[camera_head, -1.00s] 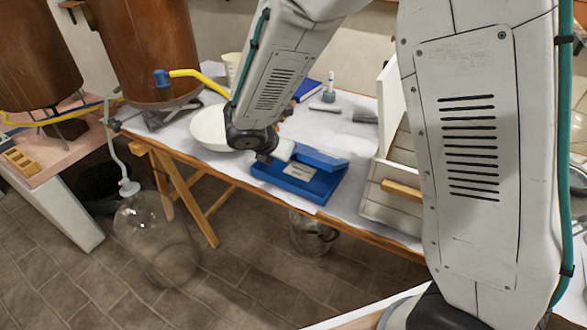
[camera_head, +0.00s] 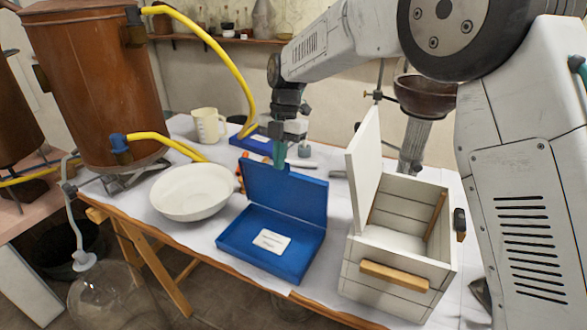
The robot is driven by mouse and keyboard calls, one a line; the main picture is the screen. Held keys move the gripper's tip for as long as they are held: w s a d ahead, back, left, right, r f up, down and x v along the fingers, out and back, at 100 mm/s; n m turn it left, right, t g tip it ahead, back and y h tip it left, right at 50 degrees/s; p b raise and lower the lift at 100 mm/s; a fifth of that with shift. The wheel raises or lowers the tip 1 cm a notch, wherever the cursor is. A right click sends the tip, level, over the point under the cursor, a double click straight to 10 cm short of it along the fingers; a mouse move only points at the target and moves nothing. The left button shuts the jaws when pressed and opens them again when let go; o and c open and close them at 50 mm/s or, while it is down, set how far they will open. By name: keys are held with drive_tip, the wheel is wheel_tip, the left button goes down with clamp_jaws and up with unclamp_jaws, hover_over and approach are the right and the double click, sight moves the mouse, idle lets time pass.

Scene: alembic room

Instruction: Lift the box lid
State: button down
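A blue flat box (camera_head: 232,238) lies on the white-covered table with a pale label (camera_head: 271,240) inside its base. Its blue lid (camera_head: 285,192) stands raised, roughly upright, at the back. A white wooden box (camera_head: 385,270) stands to the right, and its white lid (camera_head: 364,165) is also upright. My gripper (camera_head: 284,152) is at the upper edge of the blue lid, reaching down from above. A teal fingertip overlaps the lid's top edge in the picture. I cannot tell if it touches the lid, or whether the fingers are open or shut.
A white bowl (camera_head: 193,191) sits left of the blue box. A copper vessel (camera_head: 98,85) with yellow hoses stands at the left. A cream jug (camera_head: 207,126) and a second blue item (camera_head: 250,142) are behind. A glass flask (camera_head: 108,295) is below the table's front edge.

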drive_tip(key=w, duration=0.1)
drive_tip(key=w+d, duration=0.1)
drive_tip(key=w+g, duration=0.1)
drive_tip(key=shift+d+r+y, duration=0.1)
drive_tip(key=shift+d+y, duration=0.2)
drive_tip(key=shift+w+d, duration=0.25)
drive_tip(key=shift+w, duration=0.5)
drive_tip(key=shift+w+d, duration=0.1)
